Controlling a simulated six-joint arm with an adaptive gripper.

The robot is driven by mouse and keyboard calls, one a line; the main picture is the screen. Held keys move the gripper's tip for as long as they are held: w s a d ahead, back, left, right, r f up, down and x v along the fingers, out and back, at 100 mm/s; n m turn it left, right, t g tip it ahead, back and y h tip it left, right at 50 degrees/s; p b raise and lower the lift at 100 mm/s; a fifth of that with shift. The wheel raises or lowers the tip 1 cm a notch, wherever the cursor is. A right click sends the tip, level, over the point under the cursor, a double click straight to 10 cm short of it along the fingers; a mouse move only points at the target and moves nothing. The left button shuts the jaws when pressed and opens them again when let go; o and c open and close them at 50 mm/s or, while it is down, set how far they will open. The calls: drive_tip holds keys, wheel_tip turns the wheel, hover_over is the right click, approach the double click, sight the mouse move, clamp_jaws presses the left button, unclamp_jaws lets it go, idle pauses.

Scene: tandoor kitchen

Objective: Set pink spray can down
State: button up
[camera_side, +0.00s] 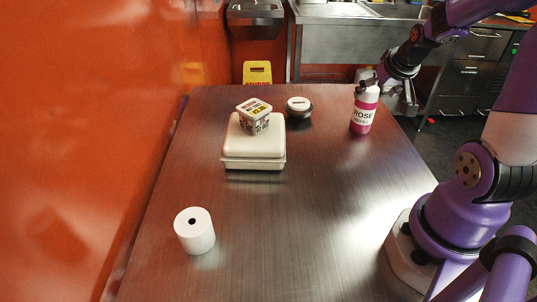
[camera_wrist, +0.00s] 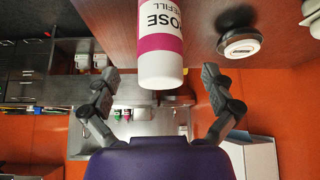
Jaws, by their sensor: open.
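The pink spray can (camera_side: 363,116), with a white label and a pale top, stands upright on the metal table (camera_side: 330,200) near its far right edge. It also shows in the wrist view (camera_wrist: 160,48), at the top centre and partly cut off by the frame. My gripper (camera_side: 386,94) is beside the can's upper part in the side view. In the wrist view its two fingers (camera_wrist: 157,80) are spread wide, with gaps between them and the can's end. The gripper is open and holds nothing.
A white paper roll (camera_side: 194,231) is at the front left. The table's centre front is clear.

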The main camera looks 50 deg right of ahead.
drive_tip(key=v, duration=0.5)
drive_tip(key=s+a+r+n+y, duration=0.1)
drive_tip(key=a+n, duration=0.3)
drive_tip(key=a, duration=0.6)
drive_tip(key=s+a+r+n+y, duration=0.1)
drive_tip(key=a+r+n+y, duration=0.1)
drive_tip(key=a, duration=0.9)
drive_tip(key=shift+n+y, duration=0.6)
drive_tip(key=shift+n, duration=0.3)
drive_tip(key=shift+a, duration=0.15)
